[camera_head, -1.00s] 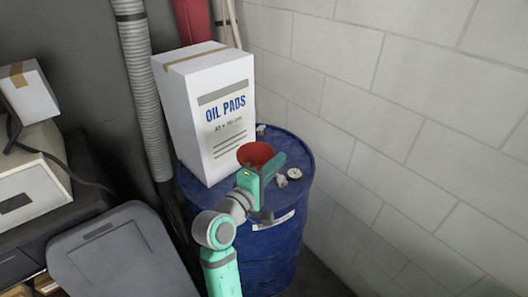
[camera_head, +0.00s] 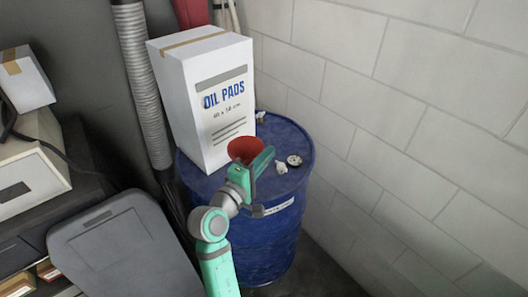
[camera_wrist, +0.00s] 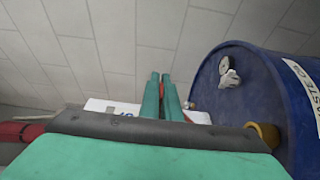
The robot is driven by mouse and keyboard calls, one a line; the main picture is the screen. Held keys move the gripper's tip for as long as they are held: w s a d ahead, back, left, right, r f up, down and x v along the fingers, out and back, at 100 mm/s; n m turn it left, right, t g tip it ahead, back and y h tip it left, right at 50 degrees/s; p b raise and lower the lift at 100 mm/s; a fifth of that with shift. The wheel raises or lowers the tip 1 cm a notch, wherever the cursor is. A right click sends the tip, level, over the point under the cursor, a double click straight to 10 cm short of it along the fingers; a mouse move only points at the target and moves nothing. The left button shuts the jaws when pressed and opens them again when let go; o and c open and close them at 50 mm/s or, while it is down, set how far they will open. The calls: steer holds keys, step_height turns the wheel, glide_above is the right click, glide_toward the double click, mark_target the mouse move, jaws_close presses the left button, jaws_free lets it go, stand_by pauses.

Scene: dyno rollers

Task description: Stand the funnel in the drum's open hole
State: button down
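The red funnel (camera_head: 245,151) is upright at my gripper (camera_head: 262,160), its wide mouth facing up, above the near part of the blue drum's top (camera_head: 215,181). My gripper's fingers look shut on it; the exact contact and the spout are hidden. In the wrist view the fingers (camera_wrist: 160,95) are close together and I cannot make out the funnel clearly. A small pale ring with a dark centre (camera_head: 294,160), which looks like the open hole, is right of the gripper on the drum top; it also shows in the wrist view (camera_wrist: 223,65).
A small pale lump (camera_head: 281,168) lies beside the ring. A tall white OIL PADS box (camera_head: 205,100) stands on the drum behind and left of the funnel. A small pale fitting (camera_head: 260,116) is at the drum's back. A block wall (camera_head: 420,110) stands close on the right.

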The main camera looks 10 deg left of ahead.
step_height(320, 180, down, 8)
stand_by(1.0)
steer(key=shift+f, duration=0.15)
stand_by(0.3)
steer(key=c, duration=1.9)
jaws_free()
steer(key=v, duration=1)
steer(key=shift+s+a, duration=0.1)
steer(key=shift+s, duration=0.25)
